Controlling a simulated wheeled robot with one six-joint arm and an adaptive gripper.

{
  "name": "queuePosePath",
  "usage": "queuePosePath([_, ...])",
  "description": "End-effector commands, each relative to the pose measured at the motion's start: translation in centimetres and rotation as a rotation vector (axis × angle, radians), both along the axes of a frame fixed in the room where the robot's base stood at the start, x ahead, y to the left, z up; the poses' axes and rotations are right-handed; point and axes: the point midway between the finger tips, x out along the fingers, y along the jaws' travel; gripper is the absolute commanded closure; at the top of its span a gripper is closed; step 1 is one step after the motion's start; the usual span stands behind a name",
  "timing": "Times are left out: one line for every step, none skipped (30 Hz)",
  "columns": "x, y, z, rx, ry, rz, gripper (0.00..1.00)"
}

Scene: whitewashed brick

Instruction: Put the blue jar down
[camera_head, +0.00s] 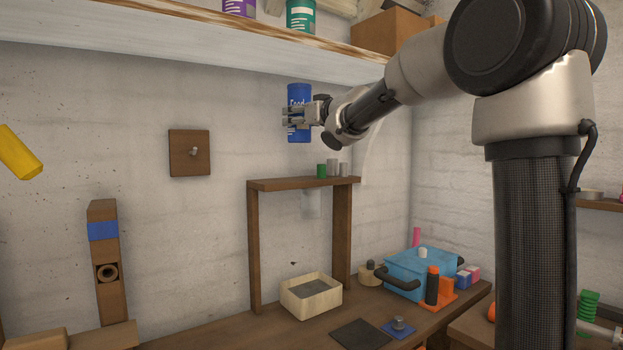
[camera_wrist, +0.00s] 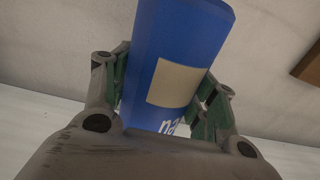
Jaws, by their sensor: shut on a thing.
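The blue jar (camera_head: 299,97) has white lettering and is held upright in the air in the head view, below the high shelf and above the small wooden stand. My gripper (camera_head: 298,116) is shut on its middle, reaching in from the right. In the wrist view the blue jar (camera_wrist: 178,60) fills the middle and shows a beige label patch. The fingers of my gripper (camera_wrist: 165,92) press on its left and right sides. The jar's lower end is clear of any surface in the head view.
The high shelf (camera_head: 200,35) carries a purple jar (camera_head: 239,7) and a green jar (camera_head: 301,15). The wooden stand (camera_head: 280,184) has several small cylinders on its right end. Below are a pale box (camera_head: 311,305), a blue toolbox (camera_head: 420,272) and a dark mat (camera_head: 362,334).

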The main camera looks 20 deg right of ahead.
Motion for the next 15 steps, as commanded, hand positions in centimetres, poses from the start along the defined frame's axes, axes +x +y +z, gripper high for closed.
queuePosePath([0.0,-0.1,-0.4,0.002,0.001,-0.003,0.87])
queuePosePath([0.1,-0.1,-0.8,0.001,0.001,-0.004,0.87])
queuePosePath([0.1,-0.1,-1.5,0.001,0.003,-0.005,0.87])
queuePosePath([0.1,-0.1,-2.1,0.002,0.004,-0.006,0.87])
queuePosePath([0.1,-0.1,-2.7,0.002,0.004,-0.007,0.87])
queuePosePath([0.1,-0.1,-3.6,0.002,0.004,-0.007,0.87])
queuePosePath([0.1,-0.1,-4.1,0.001,0.003,-0.007,0.87])
queuePosePath([0.1,-0.1,-4.6,0.001,0.003,-0.007,0.87])
queuePosePath([0.1,-0.2,-5.3,0.001,0.003,-0.008,0.87])
queuePosePath([0.1,-0.2,-5.6,0.001,0.001,-0.008,0.87])
queuePosePath([0.1,-0.2,-5.9,0.002,0.001,-0.008,0.87])
queuePosePath([0.1,-0.2,-6.2,0.001,0.0,-0.008,0.87])
queuePosePath([0.1,-0.2,-6.4,0.0,0.0,-0.008,0.87])
queuePosePath([0.1,-0.2,-6.6,0.0,0.0,-0.008,0.87])
queuePosePath([0.1,-0.2,-7.0,0.001,0.0,-0.008,0.87])
